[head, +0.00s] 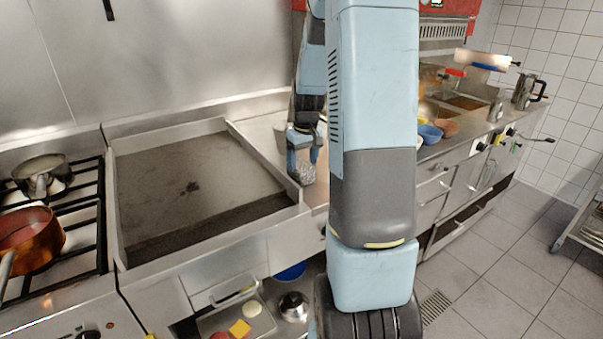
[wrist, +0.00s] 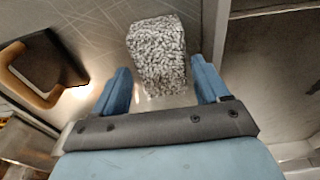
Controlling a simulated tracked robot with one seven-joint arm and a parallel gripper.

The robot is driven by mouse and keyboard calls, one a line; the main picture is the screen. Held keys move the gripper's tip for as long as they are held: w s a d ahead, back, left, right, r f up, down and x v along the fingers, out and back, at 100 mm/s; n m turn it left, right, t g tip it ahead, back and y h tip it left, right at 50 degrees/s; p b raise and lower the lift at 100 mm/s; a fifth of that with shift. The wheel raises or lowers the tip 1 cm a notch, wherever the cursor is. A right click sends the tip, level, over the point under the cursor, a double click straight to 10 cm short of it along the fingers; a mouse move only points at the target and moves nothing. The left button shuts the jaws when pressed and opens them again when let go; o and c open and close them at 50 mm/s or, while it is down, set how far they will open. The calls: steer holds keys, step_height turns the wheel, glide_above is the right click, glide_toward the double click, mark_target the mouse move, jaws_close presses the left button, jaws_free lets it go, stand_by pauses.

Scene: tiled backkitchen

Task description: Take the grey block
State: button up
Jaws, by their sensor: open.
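The grey block (wrist: 157,52) has a speckled grey and white surface. In the wrist view it lies on a shiny metal counter, ahead of and between the two blue fingers of my gripper (wrist: 162,88). The fingers are open, with a gap on each side of the block's near end. In the head view the block (head: 307,174) shows small beneath my gripper (head: 304,160), on the strip of counter right of the griddle. My own arm hides the counter just to the right of it.
The griddle (head: 205,124) with its raised metal rim lies left of the block. A stove with a copper pot (head: 28,240) is farther left. Blue bowls (head: 430,133) and a metal jug (head: 525,92) stand on the right counter.

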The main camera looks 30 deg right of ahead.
mark_target(301, 165)
steer(key=shift+w+a+f, duration=0.1)
steer(key=shift+w+f, duration=0.05)
steer(key=shift+f, duration=0.8)
steer(key=shift+w+f, duration=0.15)
steer(key=shift+f, duration=0.8)
steer(key=c, duration=0.9)
